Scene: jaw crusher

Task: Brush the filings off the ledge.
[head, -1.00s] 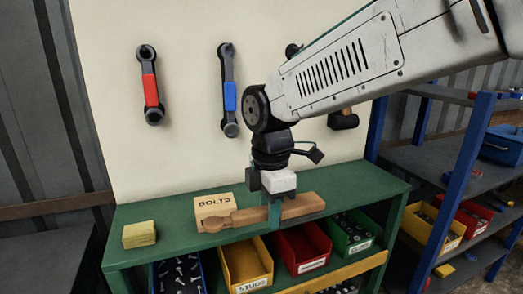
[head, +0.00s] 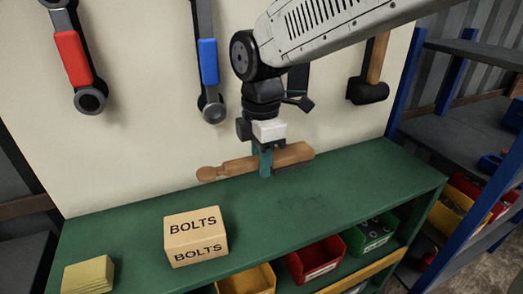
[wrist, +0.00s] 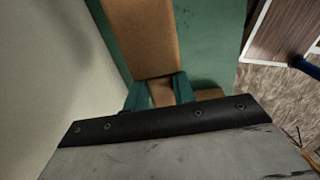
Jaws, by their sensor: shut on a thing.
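My gripper (head: 265,162) has its teal fingers shut on a wooden brush (head: 228,168), held level with its knobbed handle to the left. A dark strip, likely bristles, shows under its right end, close to the ledge's back; I cannot tell whether it touches. The wrist view shows the brush's wooden back (wrist: 145,35) between the fingers (wrist: 160,90). The green ledge (head: 345,190) runs below the board and also shows in the wrist view (wrist: 210,55). Faint dark specks, perhaps filings (head: 314,196), lie right of and in front of the brush.
A BOLTS box (head: 195,236) and a yellow sponge-like block (head: 89,275) stand on the ledge at front left. Wrenches (head: 208,62) and a hammer (head: 370,85) hang on the pale board (head: 150,150) behind. Colored bins (head: 315,262) sit below. The ledge's right part is clear.

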